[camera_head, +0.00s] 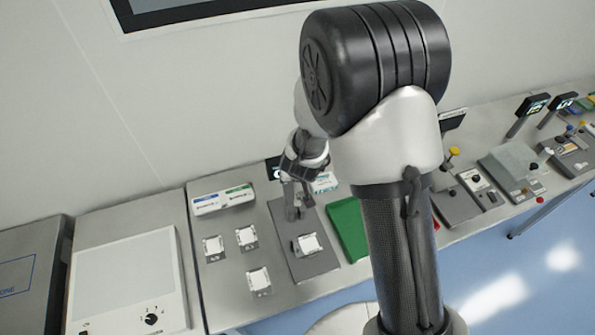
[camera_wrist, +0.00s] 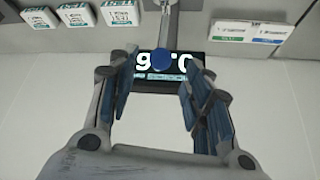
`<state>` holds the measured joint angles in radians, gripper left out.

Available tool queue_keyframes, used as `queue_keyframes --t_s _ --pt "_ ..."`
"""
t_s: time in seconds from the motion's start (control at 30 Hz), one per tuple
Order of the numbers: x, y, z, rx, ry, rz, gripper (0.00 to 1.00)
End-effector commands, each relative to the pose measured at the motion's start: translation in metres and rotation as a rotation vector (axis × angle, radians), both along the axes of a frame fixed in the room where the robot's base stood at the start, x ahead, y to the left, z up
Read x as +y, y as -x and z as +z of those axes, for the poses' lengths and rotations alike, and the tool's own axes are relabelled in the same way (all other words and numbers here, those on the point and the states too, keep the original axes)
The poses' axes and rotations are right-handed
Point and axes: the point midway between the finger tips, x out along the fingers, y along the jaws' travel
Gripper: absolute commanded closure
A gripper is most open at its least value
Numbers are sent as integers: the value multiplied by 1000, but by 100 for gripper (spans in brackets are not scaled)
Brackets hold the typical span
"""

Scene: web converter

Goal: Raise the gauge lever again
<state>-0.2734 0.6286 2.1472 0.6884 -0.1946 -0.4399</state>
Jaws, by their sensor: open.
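The gauge's dark display (camera_wrist: 172,72) shows lit digits in the wrist view, partly covered by the lever's blue knob (camera_wrist: 162,62). In the head view the display (camera_head: 274,169) is mostly hidden by my arm, and the gauge stands on a grey plate (camera_head: 313,268). My gripper (camera_wrist: 160,75) is open, one finger on each side of the knob in the picture. No contact between fingers and knob shows, and the depth between them is hard to tell. In the head view my gripper (camera_head: 293,212) is over the back of the plate; the lever is not clear there.
A white sample (camera_head: 308,243) lies on the plate, and several more (camera_head: 246,237) lie to its left. Boxes with blue and green labels (camera_head: 222,199) stand behind them. A green mat (camera_head: 345,225) is right of the plate. The wall is close behind the bench.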

Motion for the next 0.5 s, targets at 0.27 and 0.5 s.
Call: queue_keyframes --t_s 0.27,0.5 --pt "0 22 38 -1 0 0 54" --pt "0 28 47 0 0 1 54"
